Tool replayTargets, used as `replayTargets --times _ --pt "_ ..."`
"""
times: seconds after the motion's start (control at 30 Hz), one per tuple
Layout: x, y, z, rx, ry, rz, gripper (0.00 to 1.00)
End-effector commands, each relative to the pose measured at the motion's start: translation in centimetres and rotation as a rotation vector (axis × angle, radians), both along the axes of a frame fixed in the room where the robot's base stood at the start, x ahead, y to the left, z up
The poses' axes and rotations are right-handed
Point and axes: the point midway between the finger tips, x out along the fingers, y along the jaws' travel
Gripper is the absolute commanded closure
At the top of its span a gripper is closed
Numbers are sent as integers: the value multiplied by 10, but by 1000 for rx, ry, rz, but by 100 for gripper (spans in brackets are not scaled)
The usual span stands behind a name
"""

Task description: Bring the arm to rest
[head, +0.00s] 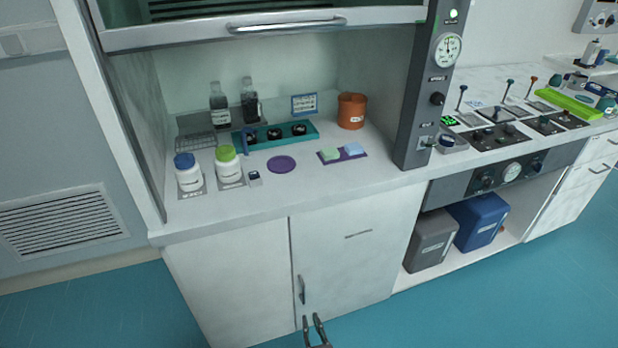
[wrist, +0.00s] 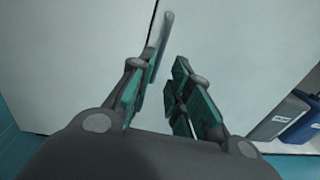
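My gripper (head: 312,322) shows at the bottom edge of the head view, low in front of the white cabinet doors under the fume hood. In the wrist view my gripper (wrist: 163,90) has its two teal-padded fingers apart, with nothing between them. Behind the fingers is the white cabinet door (wrist: 225,40). A grey door handle (head: 301,290) is just above my gripper in the head view. A grey bar, which looks like this handle (wrist: 165,35), shows beside the left finger. I cannot tell whether they touch. Most of my arm is out of view.
Inside the hood stand a blue-capped jar (head: 188,174), a green-capped jar (head: 228,166), dark bottles, a teal rack (head: 275,133), a purple disc (head: 281,164) and an orange pot (head: 352,111). A grey bin (head: 430,243) and a blue bin (head: 478,222) sit right. The front floor is clear.

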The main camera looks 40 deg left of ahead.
Motion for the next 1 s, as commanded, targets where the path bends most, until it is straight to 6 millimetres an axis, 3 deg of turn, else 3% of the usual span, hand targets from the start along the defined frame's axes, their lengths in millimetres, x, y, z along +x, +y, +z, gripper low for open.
replayTargets --times 0.7,0.77,0.87,1.0 --pt "-7 1 4 3 -6 25 81" --pt "-17 4 11 5 -18 73 81" --pt "-48 11 26 4 -52 211 81" --pt "-114 7 43 -31 -113 483 81"
